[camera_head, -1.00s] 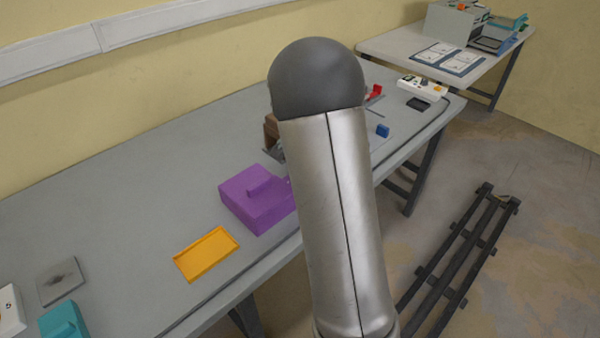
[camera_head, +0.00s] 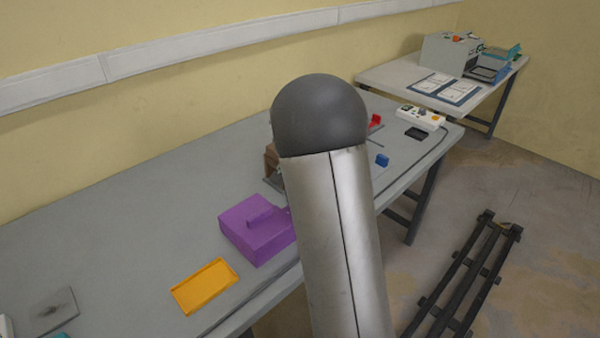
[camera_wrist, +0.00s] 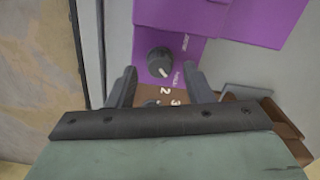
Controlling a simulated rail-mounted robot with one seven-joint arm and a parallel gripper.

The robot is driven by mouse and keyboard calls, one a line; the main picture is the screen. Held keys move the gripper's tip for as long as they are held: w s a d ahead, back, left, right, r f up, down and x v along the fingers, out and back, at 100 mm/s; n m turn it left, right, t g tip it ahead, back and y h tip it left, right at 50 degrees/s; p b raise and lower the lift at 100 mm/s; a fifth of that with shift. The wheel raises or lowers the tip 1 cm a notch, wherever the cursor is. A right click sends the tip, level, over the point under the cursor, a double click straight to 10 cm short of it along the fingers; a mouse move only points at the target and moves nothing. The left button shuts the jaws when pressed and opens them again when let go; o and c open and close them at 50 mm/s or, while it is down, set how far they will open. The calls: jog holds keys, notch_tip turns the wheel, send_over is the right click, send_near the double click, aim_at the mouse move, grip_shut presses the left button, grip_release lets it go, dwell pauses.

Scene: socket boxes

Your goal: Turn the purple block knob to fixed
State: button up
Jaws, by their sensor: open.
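The purple block (camera_head: 262,235) sits on the grey workbench, with a raised purple part on top. In the wrist view the purple block (camera_wrist: 205,18) fills the top, and its dark round knob (camera_wrist: 159,62) with a pale pointer mark shows on a purple face. Small white lettering lies on both sides of the knob, too small to read surely. My gripper (camera_wrist: 160,88) is open, its two dark fingers apart, one on each side of the picture just below the knob. It does not visibly hold the knob. In the head view my arm hides the gripper and the knob.
A brown part (camera_wrist: 240,115) with white numbers lies under the fingers. An orange tray (camera_head: 205,286) is left of the purple block. A blue block (camera_head: 382,160), a red part (camera_head: 375,121) and a white box (camera_head: 420,117) are to the right. The bench's left stretch is mostly clear.

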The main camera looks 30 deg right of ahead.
notch_tip(320, 180, up, 16)
dwell(0.3)
dwell(0.3)
jog(key=s+a+f+n, duration=0.3)
jog(key=s+a+n, duration=0.1)
jog(key=s, duration=0.4)
jog(key=s+a+f+n, duration=0.4)
jog(key=s+a, duration=0.2)
jog(key=s, duration=0.3)
jog(key=s+a+f+n, duration=0.3)
jog(key=s+a+n, duration=0.1)
jog(key=s, duration=0.5)
jog(key=shift+a+f, duration=0.15)
jog(key=shift+a, duration=0.65)
